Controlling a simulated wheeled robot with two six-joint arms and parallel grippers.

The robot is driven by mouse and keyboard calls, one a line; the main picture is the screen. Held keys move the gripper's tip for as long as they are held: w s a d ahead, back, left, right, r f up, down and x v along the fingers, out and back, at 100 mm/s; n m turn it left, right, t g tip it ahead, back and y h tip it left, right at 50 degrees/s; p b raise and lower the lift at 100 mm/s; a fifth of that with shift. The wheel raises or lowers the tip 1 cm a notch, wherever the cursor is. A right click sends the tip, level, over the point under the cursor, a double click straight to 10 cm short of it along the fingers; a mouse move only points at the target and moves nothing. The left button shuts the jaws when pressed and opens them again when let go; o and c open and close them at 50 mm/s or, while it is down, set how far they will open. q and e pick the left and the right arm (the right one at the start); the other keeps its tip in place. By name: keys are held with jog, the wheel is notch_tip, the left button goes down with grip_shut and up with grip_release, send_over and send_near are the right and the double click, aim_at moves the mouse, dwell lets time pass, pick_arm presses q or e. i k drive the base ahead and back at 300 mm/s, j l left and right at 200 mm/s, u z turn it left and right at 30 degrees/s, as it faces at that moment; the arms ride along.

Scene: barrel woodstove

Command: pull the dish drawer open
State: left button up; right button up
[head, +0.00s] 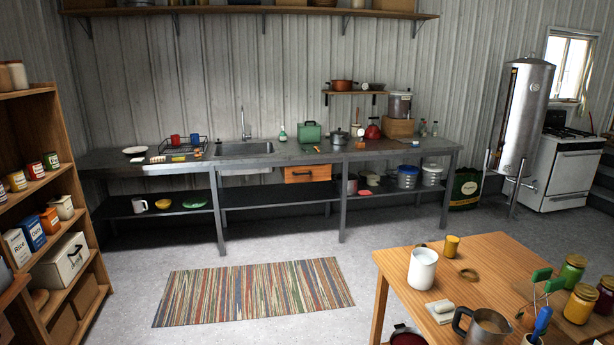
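The dish drawer (307,174) is a wooden drawer front with a dark handle, under the grey counter (370,157) at the back wall. It sits just right of the sink (243,148) and looks shut. It is small and far off in the head view. Neither of my grippers shows in the head view.
A striped rug (254,291) lies on open concrete floor before the counter. A wooden table (500,252) with jars and mugs stands at the front right. A wooden shelf (50,190) with boxes stands at the left. A steel tank (522,118) and white stove (570,170) are at the right.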

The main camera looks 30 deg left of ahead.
aim_at(313, 173)
jog(key=i+j+u, duration=0.75)
jog(key=i+j, duration=0.15)
jog(key=i+j+u, duration=0.25)
jog(key=i+u, duration=0.55)
jog(key=i, duration=0.2)
jog(key=i+z, duration=0.1)
jog(key=i, duration=0.5)
jog(key=i+j+z, duration=0.15)
jog(key=i, duration=0.45)
jog(key=i+j+z, duration=0.1)
jog(key=i, duration=0.45)
jog(key=i+l+z, duration=0.15)
jog(key=i+z, duration=0.75)
jog(key=i+j+z, duration=0.35)
jog(key=i+z, duration=0.15)
jog(key=i, duration=0.1)
